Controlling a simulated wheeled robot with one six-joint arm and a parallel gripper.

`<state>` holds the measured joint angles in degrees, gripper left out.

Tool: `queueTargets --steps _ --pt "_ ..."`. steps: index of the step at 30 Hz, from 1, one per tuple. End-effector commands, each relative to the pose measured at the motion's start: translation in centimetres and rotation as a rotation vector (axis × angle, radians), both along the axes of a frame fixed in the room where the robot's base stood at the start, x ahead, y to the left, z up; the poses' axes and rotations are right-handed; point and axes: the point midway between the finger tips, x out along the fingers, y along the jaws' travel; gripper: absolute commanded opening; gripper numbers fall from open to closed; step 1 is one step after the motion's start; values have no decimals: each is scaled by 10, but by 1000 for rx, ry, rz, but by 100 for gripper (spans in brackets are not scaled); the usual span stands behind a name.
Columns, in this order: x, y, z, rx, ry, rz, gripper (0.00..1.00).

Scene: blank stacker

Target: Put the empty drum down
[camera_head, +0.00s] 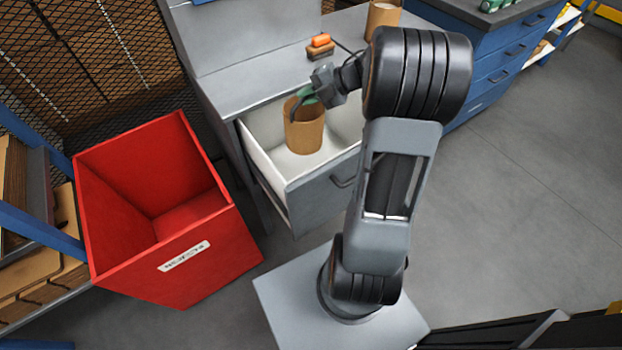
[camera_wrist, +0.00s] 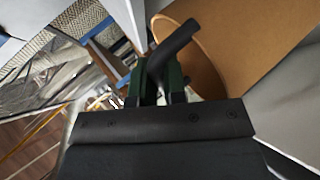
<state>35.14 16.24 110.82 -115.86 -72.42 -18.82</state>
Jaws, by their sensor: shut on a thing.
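The empty drum is a brown cardboard cylinder (camera_head: 304,132), upright inside the open drawer (camera_head: 325,188) of the grey bench. In the wrist view its brown wall (camera_wrist: 250,50) fills the upper right. In the wrist view the green and dark jaws (camera_wrist: 160,78) overlap the rim. The drum's base looks low in the drawer, but I cannot tell whether it touches the floor.
A red bin (camera_head: 210,253) with a label stands left of the drawer. The pale drawer floor (camera_head: 288,160) is bare around the drum. A blue cabinet (camera_head: 500,65) stands at the right.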

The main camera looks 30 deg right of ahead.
Motion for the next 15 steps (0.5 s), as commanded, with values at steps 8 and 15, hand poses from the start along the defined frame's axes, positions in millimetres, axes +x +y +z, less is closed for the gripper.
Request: queueTargets --steps 8,15 --pt "0 0 -39 1 2 0 0" --pt "0 0 -100 3 5 -1 0"
